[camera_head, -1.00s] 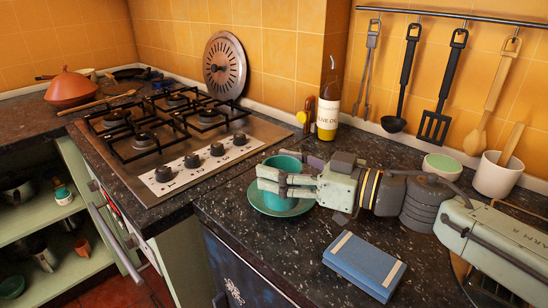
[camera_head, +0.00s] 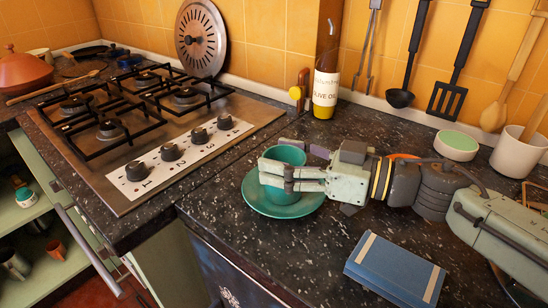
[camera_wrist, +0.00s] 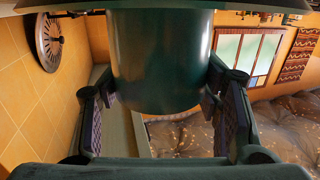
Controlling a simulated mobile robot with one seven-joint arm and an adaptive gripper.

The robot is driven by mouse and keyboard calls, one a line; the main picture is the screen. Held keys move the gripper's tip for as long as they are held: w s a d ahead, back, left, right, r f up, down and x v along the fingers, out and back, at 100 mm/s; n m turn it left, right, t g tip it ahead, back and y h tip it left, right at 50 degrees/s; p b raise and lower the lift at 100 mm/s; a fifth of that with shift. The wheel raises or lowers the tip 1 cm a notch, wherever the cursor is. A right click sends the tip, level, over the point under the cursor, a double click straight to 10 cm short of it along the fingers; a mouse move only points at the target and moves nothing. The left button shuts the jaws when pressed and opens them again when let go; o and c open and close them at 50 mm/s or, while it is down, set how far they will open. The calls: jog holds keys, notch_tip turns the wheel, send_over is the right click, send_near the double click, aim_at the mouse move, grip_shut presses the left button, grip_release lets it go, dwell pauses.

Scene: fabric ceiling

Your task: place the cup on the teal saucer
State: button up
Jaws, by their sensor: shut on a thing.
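The teal cup (camera_head: 291,153) stands upright over the teal saucer (camera_head: 256,201), which lies flat on the dark counter near its front edge. My gripper (camera_head: 274,176) reaches in from the right and is shut around the cup's sides. In the wrist view the cup (camera_wrist: 160,60) fills the space between the two fingers. The saucer's rim (camera_wrist: 60,5) shows along the top edge of that view, close to the cup's end. The cup's base is partly hidden by the fingers, so I cannot tell for certain whether it touches the saucer.
A blue book (camera_head: 395,268) lies in front of my arm. A gas hob (camera_head: 150,130) is left of the saucer. An olive oil bottle (camera_head: 326,90), a green-topped bowl (camera_head: 456,145) and a white crock (camera_head: 517,155) stand behind. Utensils hang on the wall.

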jog(key=shift+s+d, duration=0.1)
jog(key=shift+f, duration=0.2)
jog(key=o, duration=1.3)
jog(key=shift+r, duration=0.1)
jog(key=shift+r, duration=0.2)
jog(key=b+v, duration=0.1)
jog(key=v, duration=0.6)
jog(key=shift+s+d, duration=0.1)
jog(key=shift+d, duration=0.1)
